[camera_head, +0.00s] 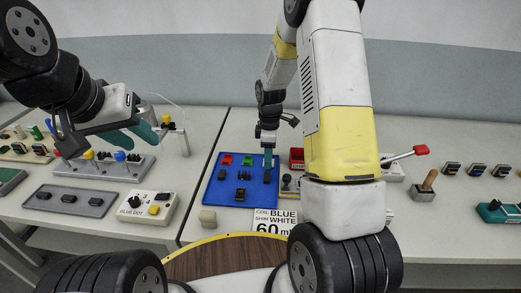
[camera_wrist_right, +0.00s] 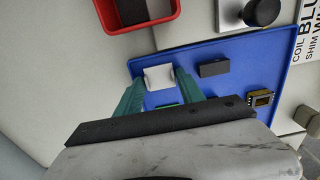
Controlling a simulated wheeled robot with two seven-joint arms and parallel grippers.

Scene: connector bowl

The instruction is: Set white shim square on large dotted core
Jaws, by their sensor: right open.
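The white shim square (camera_wrist_right: 159,77) lies on the blue tray (camera_wrist_right: 225,45), near the tray edge beside a red bin. My right gripper (camera_wrist_right: 160,82) is open, its teal fingers on either side of the shim; I cannot tell if they touch it. In the head view the right gripper (camera_head: 268,163) points down over the tray's right part, hiding the shim. A dark block (camera_wrist_right: 214,68) lies right of the shim. No dots are readable, so I cannot tell which part is the large dotted core. My left gripper (camera_head: 132,136) is open and empty, above the left table.
The tray also holds a red part (camera_head: 227,159), a green part (camera_head: 247,160) and a dark metal-trimmed part (camera_head: 240,193). A sign (camera_head: 274,221) and a pale block (camera_head: 208,218) stand in front.

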